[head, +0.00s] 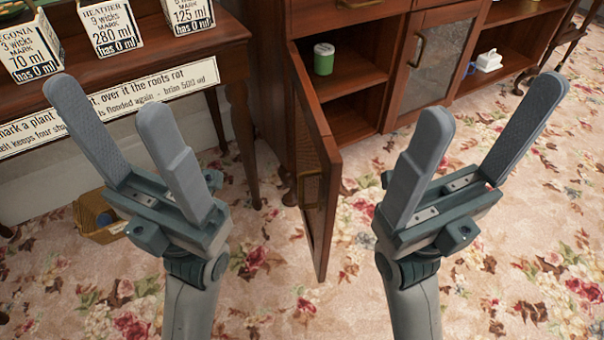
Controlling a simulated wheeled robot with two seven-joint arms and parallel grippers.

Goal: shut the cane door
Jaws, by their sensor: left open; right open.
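The cane door (318,165) is a wooden cabinet door that stands swung open toward me, seen nearly edge-on between my two grippers. Its hinge side is at the left of an open compartment (350,97) in the wooden cabinet. A brass handle (311,187) shows on the door's left-facing side. My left gripper (105,105) is open and empty, left of the door and in front of the side table. My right gripper (492,115) is open and empty, right of the door and over the carpet. Neither gripper appears to touch the door.
A green tin (323,59) stands on the compartment's shelf. A glazed door (433,65) beside it is shut. A white object (488,60) sits on a shelf farther right. A side table (235,45) with labelled boxes stands left, with a yellowish box (97,222) below. The flowered carpet ahead is mostly clear.

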